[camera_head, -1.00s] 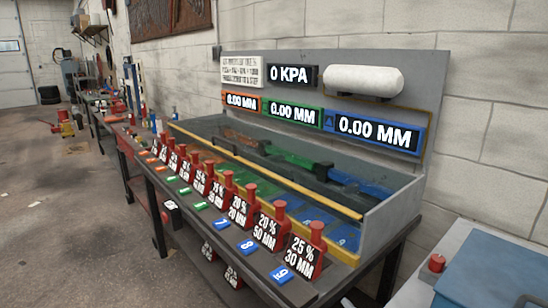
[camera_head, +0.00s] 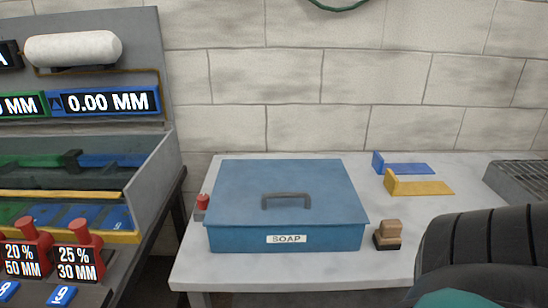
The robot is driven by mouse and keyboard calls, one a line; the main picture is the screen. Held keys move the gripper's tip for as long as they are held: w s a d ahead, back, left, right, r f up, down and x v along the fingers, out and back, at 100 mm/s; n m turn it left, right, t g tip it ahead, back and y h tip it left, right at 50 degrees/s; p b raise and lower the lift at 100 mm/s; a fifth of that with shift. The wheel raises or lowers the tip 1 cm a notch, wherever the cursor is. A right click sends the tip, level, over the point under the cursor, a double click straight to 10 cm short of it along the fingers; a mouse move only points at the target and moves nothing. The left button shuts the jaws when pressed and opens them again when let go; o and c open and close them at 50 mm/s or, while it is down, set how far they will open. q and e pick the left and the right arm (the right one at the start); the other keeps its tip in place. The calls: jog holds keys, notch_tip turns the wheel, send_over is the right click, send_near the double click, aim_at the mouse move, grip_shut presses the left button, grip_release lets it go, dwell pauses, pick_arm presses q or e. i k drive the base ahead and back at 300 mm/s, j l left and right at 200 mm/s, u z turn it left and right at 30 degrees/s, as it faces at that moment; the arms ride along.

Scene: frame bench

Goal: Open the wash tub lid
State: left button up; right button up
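The wash tub is a blue box (camera_head: 230,239) labelled SOAP on its front, standing on a pale table. Its flat blue lid (camera_head: 285,178) is closed and has a dark grey bar handle (camera_head: 287,197) on top, toward the front edge. Neither of my grippers shows in the view, so their openings cannot be seen.
The pale table (camera_head: 200,268) has a small red button piece (camera_head: 202,203) left of the tub and a wooden-handled stamp or brush (camera_head: 388,235) on the right. Blue (camera_head: 405,168) and yellow (camera_head: 420,187) brackets lie behind. A grey ridged tray (camera_head: 520,182) and a black tyre-like object (camera_head: 475,245) stand at right.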

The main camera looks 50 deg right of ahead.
aim_at(284, 180)
jog(key=z, duration=1.6)
jog(key=l+u, duration=0.6)
jog(key=u, duration=0.25)
jog(key=i, duration=0.05)
